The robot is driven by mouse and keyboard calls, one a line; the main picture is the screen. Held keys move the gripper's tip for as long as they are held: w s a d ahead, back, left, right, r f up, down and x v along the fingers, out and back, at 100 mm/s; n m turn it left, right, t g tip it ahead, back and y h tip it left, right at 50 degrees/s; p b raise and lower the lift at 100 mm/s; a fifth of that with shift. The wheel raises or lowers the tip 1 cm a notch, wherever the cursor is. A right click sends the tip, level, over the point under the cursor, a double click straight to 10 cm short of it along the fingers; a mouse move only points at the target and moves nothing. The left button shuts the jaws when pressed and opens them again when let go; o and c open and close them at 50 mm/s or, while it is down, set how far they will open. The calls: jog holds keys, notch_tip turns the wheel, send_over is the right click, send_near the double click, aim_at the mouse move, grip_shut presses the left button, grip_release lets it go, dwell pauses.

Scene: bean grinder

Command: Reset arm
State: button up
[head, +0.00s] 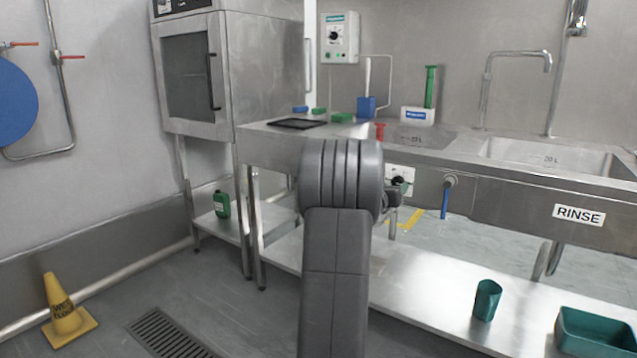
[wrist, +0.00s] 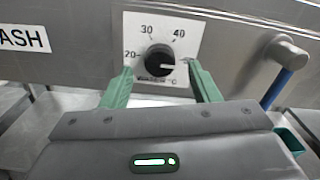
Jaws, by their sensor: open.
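In the wrist view, my gripper (wrist: 158,70) is open, with its two green fingers apart. The fingers stand to the left and right of a black temperature knob (wrist: 159,60) on a white dial plate (wrist: 138,28) marked 20, 30, 40 and °C. The white pointer line on the knob points right, past the 40 mark. I cannot tell whether the fingers touch the plate. In the head view, my grey arm (head: 338,230) reaches toward the sink front and hides most of my gripper. The dial plate (head: 402,171) shows just right of the arm.
A steel sink counter (head: 480,150) runs along the back, with a RINSE label (head: 578,215). A blue-handled valve (head: 445,200) is right of the dial. A green jug (head: 487,300) and a green bin (head: 595,332) stand on the lower shelf. A yellow cone (head: 65,310) stands left on open floor.

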aim_at(397, 182)
jog(key=shift+x, duration=1.2)
